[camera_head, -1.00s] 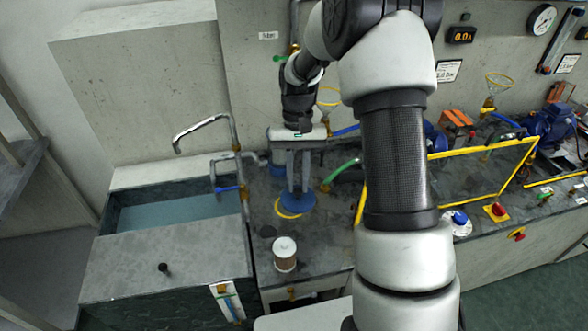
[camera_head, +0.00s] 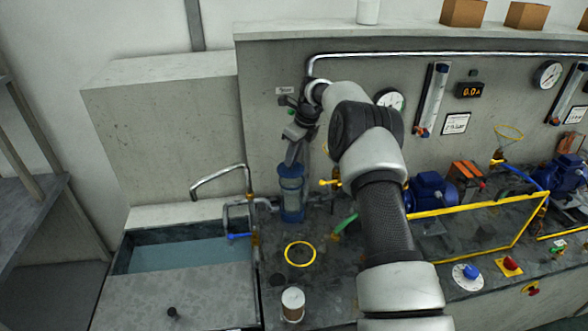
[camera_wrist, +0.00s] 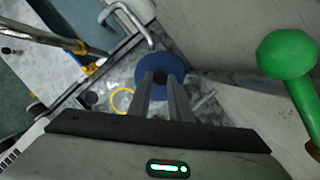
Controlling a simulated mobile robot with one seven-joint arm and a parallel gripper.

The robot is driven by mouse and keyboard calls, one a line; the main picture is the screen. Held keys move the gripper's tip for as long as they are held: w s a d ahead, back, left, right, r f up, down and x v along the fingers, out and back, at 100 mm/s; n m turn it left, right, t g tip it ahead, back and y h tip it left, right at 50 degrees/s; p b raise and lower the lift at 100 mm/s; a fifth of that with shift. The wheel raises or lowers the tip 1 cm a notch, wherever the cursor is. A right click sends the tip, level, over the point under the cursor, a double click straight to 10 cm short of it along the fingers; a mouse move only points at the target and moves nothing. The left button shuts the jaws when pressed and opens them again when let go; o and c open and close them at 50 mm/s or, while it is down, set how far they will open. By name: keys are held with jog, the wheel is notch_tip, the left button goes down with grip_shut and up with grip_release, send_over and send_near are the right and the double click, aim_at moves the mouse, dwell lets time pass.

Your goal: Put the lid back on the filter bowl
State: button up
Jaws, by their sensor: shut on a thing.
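The round blue lid (camera_head: 290,170) is held by its dark knob in my gripper (camera_head: 292,156). In the wrist view the lid (camera_wrist: 172,62) is a flat blue disc beyond the two fingertips (camera_wrist: 160,78), which are shut on the knob. The filter bowl (camera_head: 292,207), an upright blue see-through cylinder, stands at the back of the counter near the wall. In the head view the lid appears at the bowl's top. I cannot tell if it touches the rim or is seated. The lid hides the bowl in the wrist view.
A yellow ring (camera_head: 300,254) marks an empty counter spot in front. A white-topped jar (camera_head: 292,304) stands nearer me. A sink (camera_head: 185,255) with a bent tap is left. A green knob (camera_wrist: 288,54) is close at right in the wrist view. Pipes and a yellow valve flank the bowl.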

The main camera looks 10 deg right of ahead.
aim_at(294, 166)
jog(key=m, duration=0.1)
jog(key=w+m, duration=0.1)
jog(key=w, duration=0.1)
jog(key=shift+d+r+m+t+h, duration=0.25)
jog(key=shift+d+m+t+h, duration=0.05)
jog(key=shift+m+h, duration=0.1)
jog(key=shift+f+b, duration=1.55)
jog(key=shift+f, duration=1.6)
jog(key=shift+r, duration=0.1)
jog(key=shift+f, duration=0.2)
jog(key=o, duration=1)
jog(key=shift+c, duration=0.2)
jog(key=shift+o, duration=0.4)
